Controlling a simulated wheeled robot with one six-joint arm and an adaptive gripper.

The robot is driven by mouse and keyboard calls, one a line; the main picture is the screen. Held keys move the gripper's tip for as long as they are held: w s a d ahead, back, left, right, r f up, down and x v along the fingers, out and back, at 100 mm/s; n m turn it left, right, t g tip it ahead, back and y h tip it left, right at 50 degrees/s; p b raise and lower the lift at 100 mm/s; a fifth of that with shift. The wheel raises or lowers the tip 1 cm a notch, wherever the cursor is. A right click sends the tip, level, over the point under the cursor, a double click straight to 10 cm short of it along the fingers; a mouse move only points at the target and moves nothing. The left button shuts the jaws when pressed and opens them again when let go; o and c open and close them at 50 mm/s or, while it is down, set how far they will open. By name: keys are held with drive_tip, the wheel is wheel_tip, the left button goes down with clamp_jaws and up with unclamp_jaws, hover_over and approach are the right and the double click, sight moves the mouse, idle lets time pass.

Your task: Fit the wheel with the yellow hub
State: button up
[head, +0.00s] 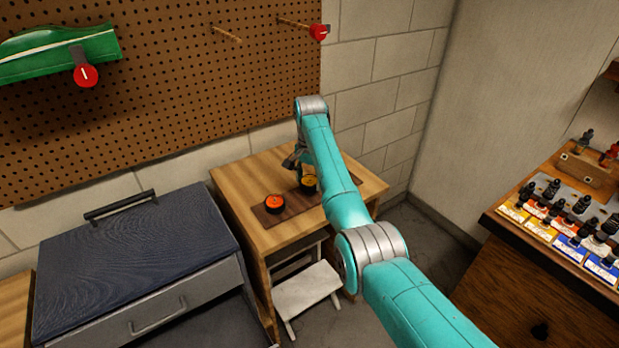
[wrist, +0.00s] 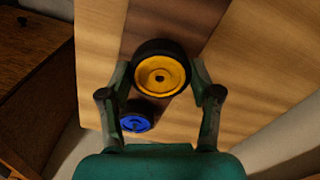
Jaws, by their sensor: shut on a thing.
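The black wheel with the yellow hub (wrist: 161,75) is between the fingers of my gripper (wrist: 162,78), which is shut on its tyre from both sides. In the head view the yellow-hub wheel (head: 309,183) shows just below my gripper (head: 300,165), over the dark brown mat (head: 330,192) on the small wooden table. I cannot tell whether it is clear of the mat. A wheel with a blue hub (wrist: 136,121) shows partly behind it in the wrist view. A wheel with an orange-red hub (head: 274,203) lies on the mat to the left.
The wooden table (head: 240,190) stands against a pegboard (head: 200,110). A green car body (head: 60,52) hangs at upper left, with a red round piece (head: 86,75). A grey toolbox (head: 140,265) is at left, a white step stool (head: 307,290) below.

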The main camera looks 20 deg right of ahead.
sight(310, 183)
drive_tip(key=shift+f, duration=0.95)
drive_tip(key=o, duration=1)
drive_tip(key=shift+o, duration=0.2)
wheel_tip(310, 183, up, 7)
drive_tip(key=shift+r, duration=0.2)
drive_tip(key=shift+s, duration=0.1)
